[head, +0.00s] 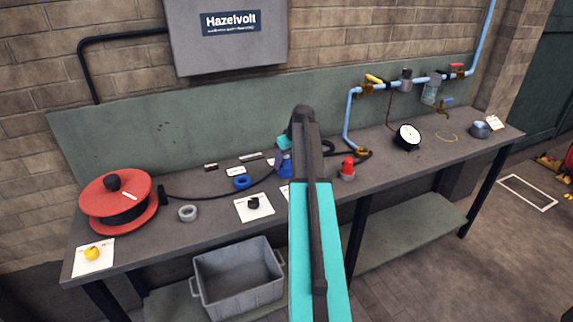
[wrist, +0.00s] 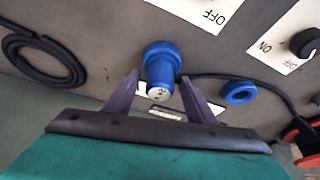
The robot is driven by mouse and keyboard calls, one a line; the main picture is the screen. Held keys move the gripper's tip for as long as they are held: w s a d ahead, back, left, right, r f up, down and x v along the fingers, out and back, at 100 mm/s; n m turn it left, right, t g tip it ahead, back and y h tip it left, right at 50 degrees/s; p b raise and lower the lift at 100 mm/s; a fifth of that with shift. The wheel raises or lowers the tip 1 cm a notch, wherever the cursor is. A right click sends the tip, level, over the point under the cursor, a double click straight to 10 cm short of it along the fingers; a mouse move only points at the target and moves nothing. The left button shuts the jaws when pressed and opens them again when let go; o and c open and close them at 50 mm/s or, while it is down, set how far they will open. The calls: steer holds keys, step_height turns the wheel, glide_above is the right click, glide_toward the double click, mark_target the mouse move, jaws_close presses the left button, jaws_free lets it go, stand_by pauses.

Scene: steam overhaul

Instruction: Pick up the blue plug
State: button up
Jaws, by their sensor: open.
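The blue plug (wrist: 160,68) stands on the bench in the wrist view, its wide base away from me and its narrower end toward the camera. My gripper (wrist: 158,76) is open, with one purple-grey finger on each side of the plug in the picture. Gaps show between the fingers and the plug; I cannot tell how far down the fingers reach. In the head view the blue plug (head: 284,168) shows just left of my arm, which hides part of it. My fingers are not clear there.
A blue ring (wrist: 240,92) lies beside the plug, with a black cable passing near. A coiled black hose (wrist: 42,60) and white OFF/ON cards (wrist: 200,12) lie around. In the head view a red-capped part (head: 347,168) stands right of my arm; a red reel (head: 118,200) is left.

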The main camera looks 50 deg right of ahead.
steer(key=shift+c, duration=0.5)
steer(key=c, duration=1.1)
steer(key=shift+r, duration=0.15)
steer(key=shift+c, duration=0.2)
steer(key=shift+r+b, duration=0.8)
steer(key=shift+r, duration=0.85)
steer(key=s+a+b, duration=0.1)
steer(key=s+a, duration=0.3)
steer(key=s, duration=0.3)
steer(key=s+a+r+b, duration=0.1)
steer(key=s+a+b, duration=0.1)
steer(key=s, duration=0.5)
steer(key=shift+a+r, duration=0.2)
steer(key=shift+a, duration=0.65)
steer(key=shift+r, duration=0.5)
